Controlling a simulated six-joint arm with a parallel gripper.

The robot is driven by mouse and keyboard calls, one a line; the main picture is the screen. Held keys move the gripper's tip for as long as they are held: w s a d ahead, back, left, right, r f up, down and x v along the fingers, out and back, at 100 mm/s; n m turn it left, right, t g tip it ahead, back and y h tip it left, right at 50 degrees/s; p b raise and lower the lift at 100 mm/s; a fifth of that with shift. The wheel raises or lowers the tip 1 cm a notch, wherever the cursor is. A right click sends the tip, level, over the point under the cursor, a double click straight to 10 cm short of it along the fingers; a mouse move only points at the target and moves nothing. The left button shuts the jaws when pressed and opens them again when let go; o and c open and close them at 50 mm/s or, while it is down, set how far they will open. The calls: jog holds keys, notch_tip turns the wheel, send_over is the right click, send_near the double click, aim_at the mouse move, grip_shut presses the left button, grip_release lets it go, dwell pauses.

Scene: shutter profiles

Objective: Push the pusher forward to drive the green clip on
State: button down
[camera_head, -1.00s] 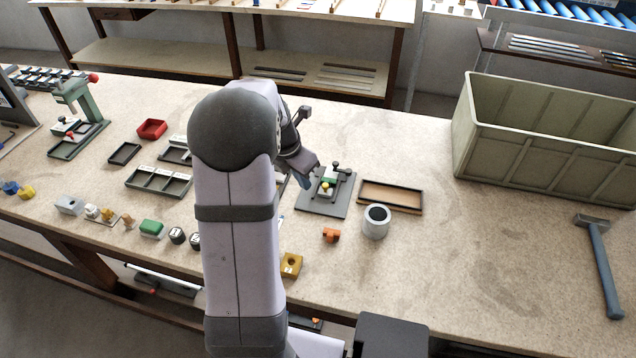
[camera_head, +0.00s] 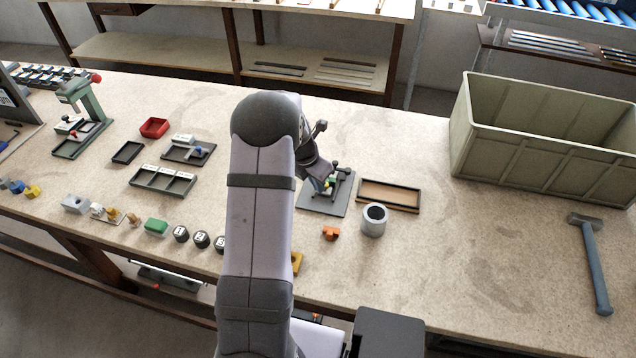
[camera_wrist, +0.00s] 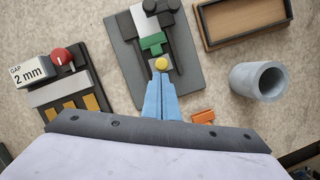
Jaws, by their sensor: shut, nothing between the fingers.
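The fixture is a grey plate (camera_wrist: 186,82) with dark blocks on it; it also shows in the head view (camera_head: 322,207). A green clip (camera_wrist: 152,42) sits between the dark blocks. A round yellow knob (camera_wrist: 161,64), apparently on the pusher, is just on the near side of the clip. My gripper (camera_wrist: 160,80) has its blue fingers together and empty, with the tips right at the near side of the knob. I cannot tell whether they touch it. The fingers hide most of the pusher's body. In the head view my gripper (camera_head: 318,186) is over the plate's left part.
A shallow wooden-bottomed tray (camera_head: 390,194) and a grey cup (camera_head: 374,220) stand right of the fixture. An orange piece (camera_head: 330,232) lies in front. A gauge block marked 2 mm (camera_wrist: 32,72) is at left in the wrist view. The table farther right is clear up to a hammer (camera_head: 594,260).

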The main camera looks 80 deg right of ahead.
jog(key=shift+d, duration=0.1)
jog(key=shift+s+d+r+p, duration=0.15)
jog(key=shift+d+r+p, duration=0.05)
jog(key=shift+d+p, duration=0.4)
jog(key=shift+w+a+r, duration=0.1)
jog(key=shift+w+a, duration=0.25)
jog(key=shift+a, duration=0.2)
jog(key=a, duration=0.1)
jog(key=w+a, duration=0.1)
jog(key=a+r, duration=0.1)
jog(key=shift+w+a+r, duration=0.1)
jog(key=shift+w+a, duration=0.15)
jog(key=shift+w, duration=0.1)
jog(key=b+v, duration=0.1)
jog(key=v, duration=0.8)
jog(key=shift+a+b, duration=0.2)
jog(key=shift+b, duration=0.2)
